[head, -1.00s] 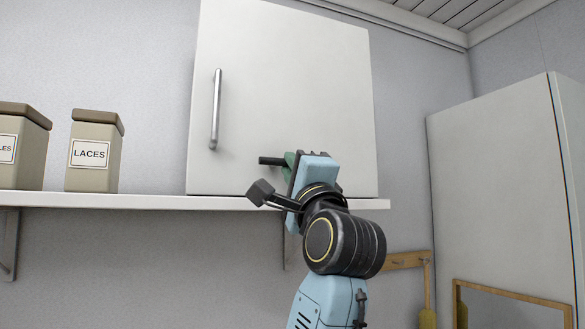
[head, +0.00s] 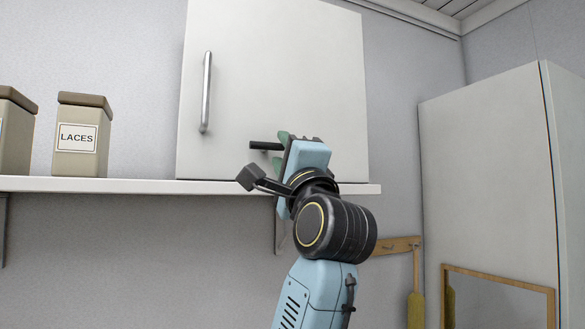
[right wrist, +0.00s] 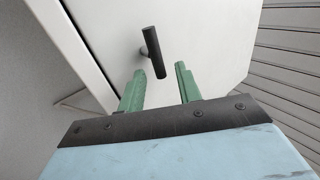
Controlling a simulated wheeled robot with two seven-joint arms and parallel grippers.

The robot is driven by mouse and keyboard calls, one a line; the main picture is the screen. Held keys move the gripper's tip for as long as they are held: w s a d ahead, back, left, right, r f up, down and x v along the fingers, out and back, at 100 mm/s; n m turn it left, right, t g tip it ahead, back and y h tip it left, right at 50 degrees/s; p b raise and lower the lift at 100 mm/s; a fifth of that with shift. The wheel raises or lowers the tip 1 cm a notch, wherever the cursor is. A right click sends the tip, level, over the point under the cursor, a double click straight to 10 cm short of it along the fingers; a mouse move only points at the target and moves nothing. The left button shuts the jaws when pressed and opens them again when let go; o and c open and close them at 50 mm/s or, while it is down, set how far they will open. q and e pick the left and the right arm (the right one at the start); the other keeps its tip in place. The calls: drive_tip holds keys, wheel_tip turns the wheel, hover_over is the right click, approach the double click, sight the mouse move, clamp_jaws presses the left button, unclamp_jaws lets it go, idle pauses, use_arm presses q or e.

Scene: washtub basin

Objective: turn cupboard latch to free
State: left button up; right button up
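The cupboard latch is a short dark bar (head: 264,146) low on the white cupboard door (head: 290,75). In the head view it looks nearly level, and its right end is hidden by my gripper. In the right wrist view the whole latch (right wrist: 153,52) shows, standing out from the door on a short stem. My right gripper (head: 280,150) is close to the door at the latch. In the wrist view its two green fingers (right wrist: 159,80) are apart, with the latch just beyond the gap and nothing held. My left gripper is not in view.
A silver bar handle (head: 206,92) is on the door's left side. A white shelf (head: 120,185) runs under the cupboard, with a box labelled LACES (head: 80,138) on it. A tall white cabinet (head: 485,180) stands at right.

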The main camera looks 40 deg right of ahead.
drive_tip(key=b+v, duration=0.6)
drive_tip(key=v, duration=0.7)
